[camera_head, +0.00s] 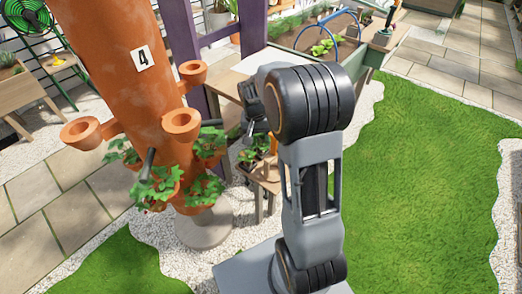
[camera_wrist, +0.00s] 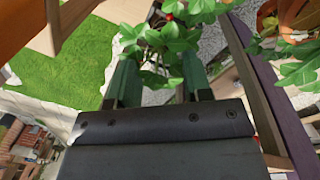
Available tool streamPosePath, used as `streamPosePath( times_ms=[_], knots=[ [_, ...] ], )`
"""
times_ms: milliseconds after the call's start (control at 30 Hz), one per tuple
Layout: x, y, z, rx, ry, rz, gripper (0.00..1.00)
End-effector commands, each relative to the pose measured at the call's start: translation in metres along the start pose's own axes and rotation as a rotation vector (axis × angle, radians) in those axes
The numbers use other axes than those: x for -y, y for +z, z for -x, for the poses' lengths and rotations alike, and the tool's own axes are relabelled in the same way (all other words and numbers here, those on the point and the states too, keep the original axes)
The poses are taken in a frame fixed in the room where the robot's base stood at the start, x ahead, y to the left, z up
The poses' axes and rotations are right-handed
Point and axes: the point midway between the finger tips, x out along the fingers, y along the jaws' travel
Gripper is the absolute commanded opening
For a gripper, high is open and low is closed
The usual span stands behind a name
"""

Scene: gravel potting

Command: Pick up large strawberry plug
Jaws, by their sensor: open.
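A green leafy strawberry plug with a small red berry shows in the wrist view (camera_wrist: 168,40). Its leaves lie beyond and partly between the two green fingers of my gripper (camera_wrist: 158,72). The fingers are apart, and I see nothing clamped between them. The plug's root part is hidden by leaves, and its size is hard to judge. In the head view, leafy plants (camera_head: 257,150) sit on a small wooden stand (camera_head: 268,186) just below my gripper (camera_head: 249,132), which is partly hidden by my arm.
A tall terracotta tower (camera_head: 115,60) marked 4 stands close on the left. It has empty pockets (camera_head: 181,122) and planted lower ones (camera_head: 205,190). A purple post (camera_head: 254,30) stands behind. A planter with a blue hoop (camera_head: 345,60) is at the back. Open lawn (camera_head: 420,180) lies right.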

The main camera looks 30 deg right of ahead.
Motion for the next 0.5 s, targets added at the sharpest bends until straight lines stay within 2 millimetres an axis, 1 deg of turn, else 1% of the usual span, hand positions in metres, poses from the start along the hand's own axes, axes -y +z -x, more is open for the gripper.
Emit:
streamPosePath(
  times_ms=[167, 400, 500],
  knots=[
    [0.001, 0.0, -0.014, 0.001, 0.0, 0.0, 0.46],
    [0.002, 0.0, -0.046, 0.002, 0.001, 0.0, 0.46],
    [0.002, -0.001, -0.052, 0.0, 0.0, 0.0, 0.46]
  ],
)
